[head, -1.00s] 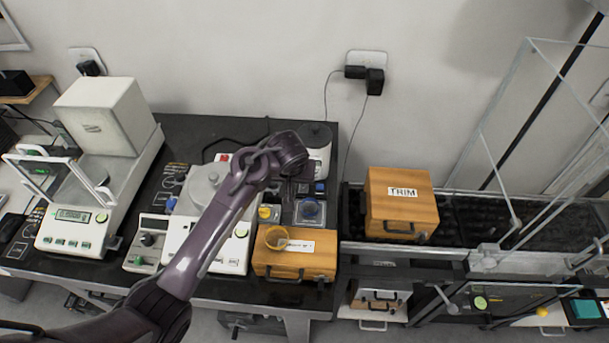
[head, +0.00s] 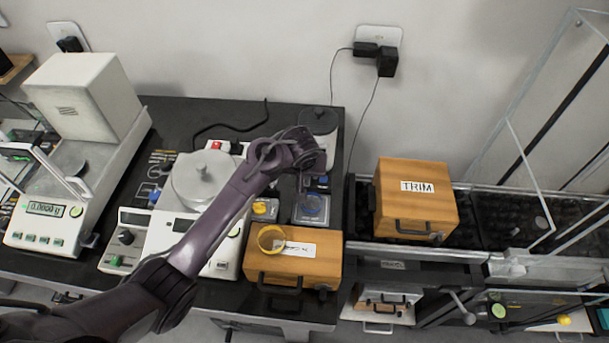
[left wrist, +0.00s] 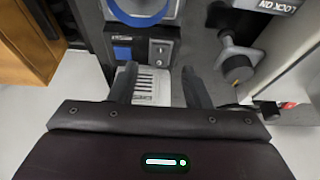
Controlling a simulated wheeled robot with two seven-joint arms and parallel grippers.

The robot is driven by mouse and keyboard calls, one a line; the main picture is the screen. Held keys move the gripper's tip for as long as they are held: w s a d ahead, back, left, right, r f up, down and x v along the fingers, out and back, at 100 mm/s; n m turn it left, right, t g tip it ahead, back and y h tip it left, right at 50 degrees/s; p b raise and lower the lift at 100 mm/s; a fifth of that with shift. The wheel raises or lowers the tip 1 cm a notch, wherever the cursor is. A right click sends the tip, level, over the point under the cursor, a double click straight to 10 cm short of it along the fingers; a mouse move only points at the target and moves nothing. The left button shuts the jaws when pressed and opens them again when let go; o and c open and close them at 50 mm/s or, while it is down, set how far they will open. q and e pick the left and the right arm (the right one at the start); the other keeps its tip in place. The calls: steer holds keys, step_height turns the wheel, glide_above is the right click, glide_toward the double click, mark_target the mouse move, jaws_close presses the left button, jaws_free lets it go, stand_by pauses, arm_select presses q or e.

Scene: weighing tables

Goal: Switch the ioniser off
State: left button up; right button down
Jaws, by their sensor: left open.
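A white device with a dark round top (head: 319,120) stands at the back right of the black table; it seems to be the ioniser. My left gripper (head: 308,152) is over its near side and hides much of its front. In the left wrist view a white vented housing (left wrist: 150,84), apparently the same device, lies beyond and between the two open fingers (left wrist: 160,78). Nothing is held. I cannot make out its switch or whether it is on. My right gripper is not in view.
A wooden case (head: 292,262) is at the front, and the TRIM case (head: 415,198) is to the right. A balance (head: 200,182) stands left, beside a red switch (head: 215,146).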

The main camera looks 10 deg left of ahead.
mark_target(305, 179)
arm_select(q)
steer(key=x, duration=0.4)
steer(key=shift+w+f, duration=0.1)
steer(key=shift+f, duration=0.05)
